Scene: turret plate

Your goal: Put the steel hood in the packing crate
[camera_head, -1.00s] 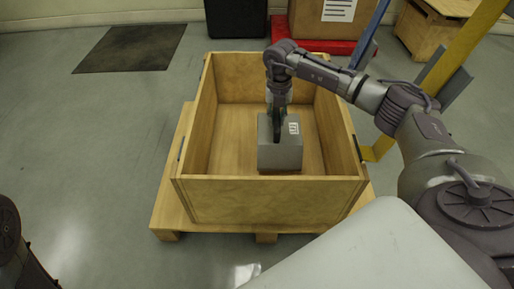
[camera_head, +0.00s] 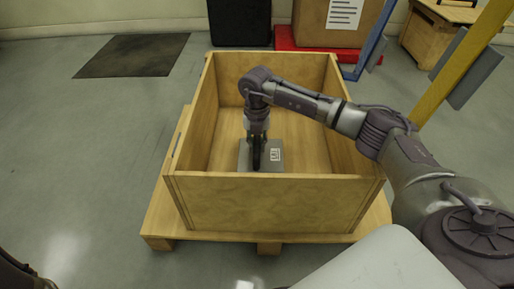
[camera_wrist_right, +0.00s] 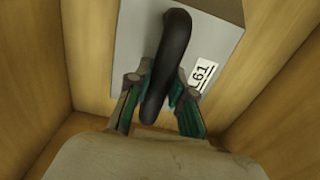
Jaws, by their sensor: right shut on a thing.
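The steel hood (camera_head: 244,158) is a grey metal box with a black handle (camera_head: 257,156) on top and a white label. It is inside the wooden packing crate (camera_head: 275,205), left of the crate's middle, and its lower part is hidden by the front wall. My right gripper (camera_head: 257,139) reaches down into the crate and is shut on the hood's handle. In the right wrist view the fingers (camera_wrist_right: 158,103) flank the black handle, with the hood's top (camera_wrist_right: 210,38) and its label below. Whether the hood touches the crate floor cannot be told. My left gripper does not show.
The crate stands on a wooden pallet (camera_head: 160,222). Behind it are a black case (camera_head: 238,20) and a cardboard box (camera_head: 328,22) on a red base. A yellow post (camera_head: 460,65) stands at right. A dark mat (camera_head: 132,55) lies on open floor at left.

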